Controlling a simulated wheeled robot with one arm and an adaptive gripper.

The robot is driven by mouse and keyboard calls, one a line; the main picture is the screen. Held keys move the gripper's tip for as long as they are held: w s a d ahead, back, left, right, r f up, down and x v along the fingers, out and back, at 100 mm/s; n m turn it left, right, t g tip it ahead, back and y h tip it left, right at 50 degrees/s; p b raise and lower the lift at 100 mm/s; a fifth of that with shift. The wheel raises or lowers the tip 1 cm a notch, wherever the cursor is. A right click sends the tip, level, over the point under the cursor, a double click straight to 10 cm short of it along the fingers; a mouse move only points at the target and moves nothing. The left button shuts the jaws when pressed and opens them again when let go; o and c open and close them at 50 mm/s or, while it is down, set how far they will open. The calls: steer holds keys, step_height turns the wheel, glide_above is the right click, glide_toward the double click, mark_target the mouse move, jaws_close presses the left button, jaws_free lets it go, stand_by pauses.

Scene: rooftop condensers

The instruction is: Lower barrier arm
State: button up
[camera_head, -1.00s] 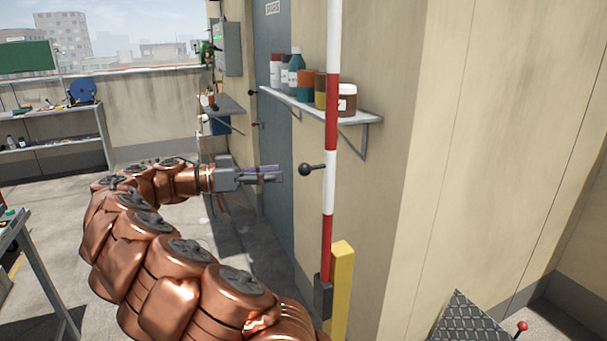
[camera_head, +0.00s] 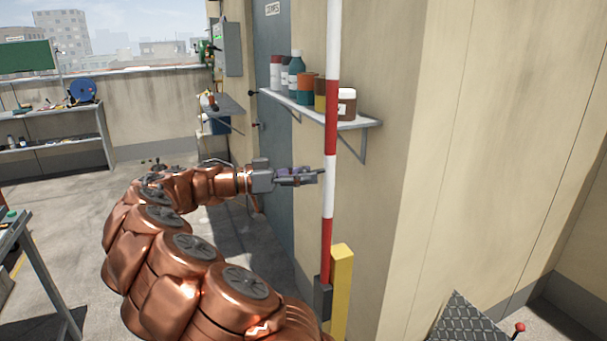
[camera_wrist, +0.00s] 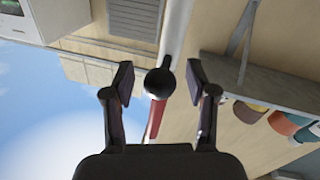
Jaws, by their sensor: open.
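The red and white barrier arm (camera_head: 328,130) stands upright beside a yellow post (camera_head: 341,290) in the head view. Its lower end meets a dark bracket (camera_head: 322,299). My gripper (camera_head: 318,174) is at the arm's left side, at the height of its handle, and hides the handle in the head view. In the wrist view the handle's round black knob (camera_wrist: 158,82) sits between my two open fingers (camera_wrist: 158,85), with a gap on each side. The barrier arm (camera_wrist: 178,28) runs behind the knob there.
A wall shelf (camera_head: 350,121) with several bottles and jars is just behind and above my gripper. A workbench (camera_head: 60,147) stands far left. A ramp plate (camera_head: 472,322) lies at lower right. Open floor lies left of the wall.

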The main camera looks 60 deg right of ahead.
jaws_close()
stand_by(0.5)
